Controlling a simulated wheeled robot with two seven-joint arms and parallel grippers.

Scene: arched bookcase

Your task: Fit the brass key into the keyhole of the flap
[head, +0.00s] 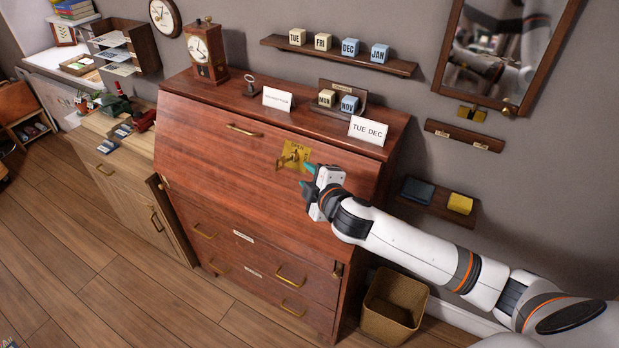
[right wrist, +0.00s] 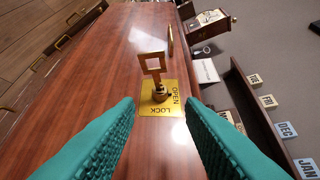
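The brass key (right wrist: 153,68) has a square open bow and stands out from the brass plate (right wrist: 154,103) on the flap (right wrist: 100,125). Its lower end appears to sit in the round keyhole collar (right wrist: 159,92); its tip is hidden. The plate is marked OPEN and LOCK. In the head view the key (head: 292,157) shows small on the plate (head: 289,163) of the closed flap (head: 225,140). My right gripper (head: 307,179) is open and empty just right of the plate. In the right wrist view its teal fingers (right wrist: 160,105) are spread, with the key beyond them. My left gripper is not in view.
The bureau top holds a clock (head: 206,52), a small dark ring-topped object (head: 250,86), cards (head: 277,99) and lettered blocks (head: 348,104). Wall shelves (head: 340,58) and a mirror (head: 508,50) are behind. A bin (head: 394,305) stands below my right arm. The space before the flap is clear.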

